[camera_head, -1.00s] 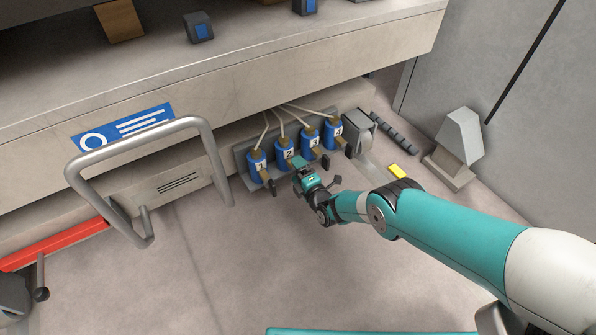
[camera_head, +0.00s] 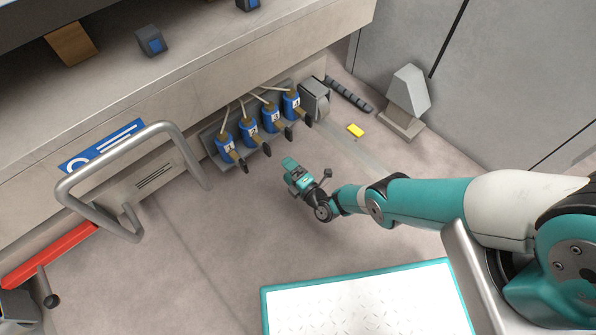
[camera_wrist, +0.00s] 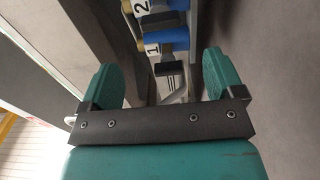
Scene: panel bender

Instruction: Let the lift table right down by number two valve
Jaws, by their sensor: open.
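Number two valve (camera_head: 249,131) is the second from the left in a row of blue valves low on the machine's front. Its black-tipped lever (camera_head: 265,149) points down and right, much like its neighbours' levers. My gripper (camera_head: 291,170) is open and empty, in front of the row and apart from it. In the wrist view, number one valve (camera_wrist: 158,49) shows beyond the gap between the open fingers (camera_wrist: 160,80). Number two valve (camera_wrist: 155,6) is at the top edge, partly cut off. I cannot tell which part is the lift table, or its height.
Number one valve stands left of number two; numbers three (camera_head: 271,117) and four (camera_head: 292,104) stand right. A tubular metal rail (camera_head: 160,127) is at left. A grey pedal-like block (camera_head: 405,100) and a yellow piece (camera_head: 355,130) are on the floor at right. Floor before the valves is clear.

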